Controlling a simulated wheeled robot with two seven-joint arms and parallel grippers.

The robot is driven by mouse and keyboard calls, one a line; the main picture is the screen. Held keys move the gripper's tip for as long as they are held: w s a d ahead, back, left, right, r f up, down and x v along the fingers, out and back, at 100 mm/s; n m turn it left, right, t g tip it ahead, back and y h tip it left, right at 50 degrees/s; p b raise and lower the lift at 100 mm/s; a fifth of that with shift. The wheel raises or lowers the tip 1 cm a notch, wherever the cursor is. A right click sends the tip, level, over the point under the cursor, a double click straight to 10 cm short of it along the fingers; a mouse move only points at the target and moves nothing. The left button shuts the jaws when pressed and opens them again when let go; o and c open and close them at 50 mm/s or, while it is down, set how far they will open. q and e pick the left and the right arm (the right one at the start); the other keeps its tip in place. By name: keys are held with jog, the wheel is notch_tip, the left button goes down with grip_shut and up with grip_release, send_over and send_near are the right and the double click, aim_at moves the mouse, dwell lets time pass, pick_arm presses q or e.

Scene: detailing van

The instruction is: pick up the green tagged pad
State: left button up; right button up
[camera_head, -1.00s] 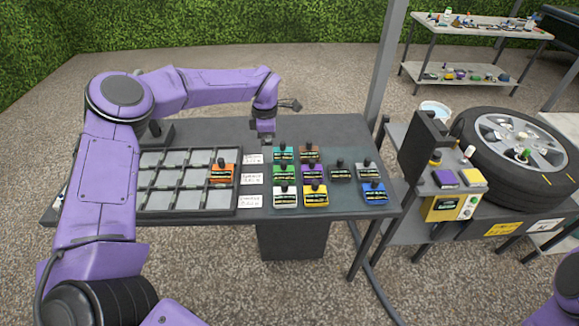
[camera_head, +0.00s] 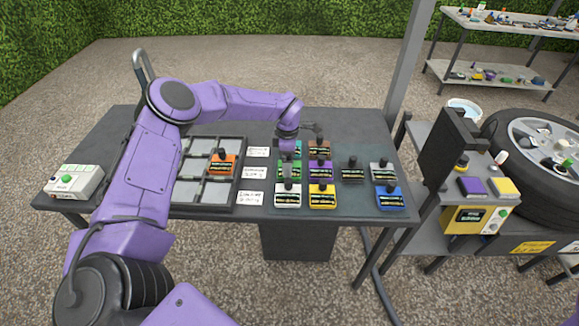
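The green tagged pad (camera_head: 289,173) lies on the dark table, in the left column of the group of pads. It has a dark label and is partly covered from above by my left gripper (camera_head: 288,155). The gripper points down over the green pad and the teal pad (camera_head: 298,147) behind it. Its fingertips are small and dark here, so I cannot tell whether they are open or touching the green pad. My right gripper is out of view.
Close around stand a purple pad (camera_head: 321,172), a white pad (camera_head: 288,197), a yellow pad (camera_head: 322,197) and a brown pad (camera_head: 320,150). A compartment tray (camera_head: 238,185) holding an orange pad (camera_head: 221,163) lies left. A white button box (camera_head: 75,181) sits far left.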

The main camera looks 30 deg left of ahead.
pick_arm(q)
jog(key=f, duration=0.3)
jog(key=shift+w+d+f+p, duration=0.15)
jog(key=shift+w+f+p, duration=0.1)
jog(key=shift+f+p, duration=0.1)
jog(key=shift+r, duration=0.1)
jog(key=c, duration=1)
jog(key=shift+o, duration=0.2)
